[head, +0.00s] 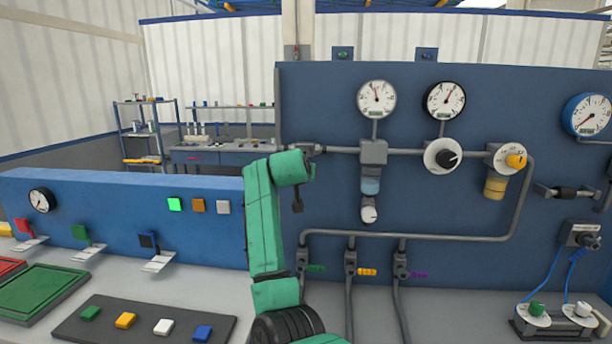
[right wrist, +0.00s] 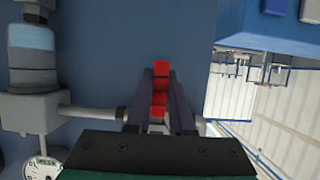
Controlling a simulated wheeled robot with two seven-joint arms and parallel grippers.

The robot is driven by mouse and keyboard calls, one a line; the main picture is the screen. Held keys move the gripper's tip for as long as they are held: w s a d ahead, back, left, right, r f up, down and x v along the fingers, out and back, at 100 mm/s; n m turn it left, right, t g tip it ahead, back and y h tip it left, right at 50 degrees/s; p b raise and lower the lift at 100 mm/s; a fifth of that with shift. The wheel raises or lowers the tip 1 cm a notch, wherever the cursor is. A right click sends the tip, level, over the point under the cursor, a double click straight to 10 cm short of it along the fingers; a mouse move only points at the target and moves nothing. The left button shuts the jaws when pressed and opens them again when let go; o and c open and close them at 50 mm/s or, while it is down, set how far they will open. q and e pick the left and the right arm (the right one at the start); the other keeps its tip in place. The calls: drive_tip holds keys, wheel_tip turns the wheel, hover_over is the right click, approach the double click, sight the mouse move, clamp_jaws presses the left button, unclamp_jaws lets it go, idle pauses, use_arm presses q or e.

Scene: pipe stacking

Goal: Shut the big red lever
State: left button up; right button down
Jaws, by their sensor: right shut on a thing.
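The red lever (right wrist: 160,68) shows in the right wrist view, between the two dark fingers of my right gripper (right wrist: 160,82). The gripper is shut on it. The lever sits at a grey pipe (right wrist: 92,112) on the blue panel; its exact angle to the pipe is hard to tell. In the head view my green right arm reaches up to the left end of the upper pipe (head: 340,149), and the arm hides the lever there. My left gripper is in neither view.
Small green, yellow and purple valve handles (head: 367,272) sit below. A low blue console (head: 120,210) with switches and coloured buttons stands on the left.

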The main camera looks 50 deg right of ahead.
drive_tip(key=shift+f, duration=0.15)
idle(0.3)
drive_tip(key=c, duration=0.8)
unclamp_jaws()
drive_tip(key=shift+a, duration=0.1)
drive_tip(key=shift+s+a+r, duration=0.15)
drive_tip(key=shift+a+r, duration=0.05)
drive_tip(key=shift+a, duration=0.05)
drive_tip(key=b+v, duration=0.4)
drive_tip(key=v, duration=1)
drive_tip(key=shift+d+f, duration=0.1)
